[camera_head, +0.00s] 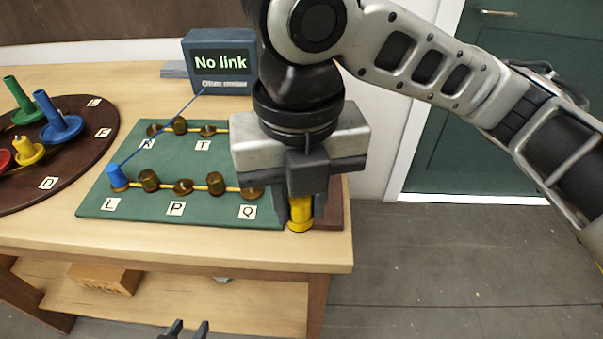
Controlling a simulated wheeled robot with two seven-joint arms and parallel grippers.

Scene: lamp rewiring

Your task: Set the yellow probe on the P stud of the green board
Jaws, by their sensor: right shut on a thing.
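The green board (150,228) lies on the wooden table. Its front row has several brass studs above labels L, P and Q. The P stud (183,186) stands behind the P label (175,208) and is bare. A blue probe (116,176) sits at the L stud, with a blue wire running to the display. My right gripper (299,208) is shut on the yellow probe (299,224), held upright at the board's right end, right of Q. Whether the probe touches anything below cannot be told. My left gripper (187,329) is open and empty at the bottom edge, before the table.
The display (221,62) at the back reads "No link". A dark round board (92,122) at the left holds green, blue, red and yellow pieces. My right arm hides the board's back right part. A cardboard box (104,279) lies on the lower shelf.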

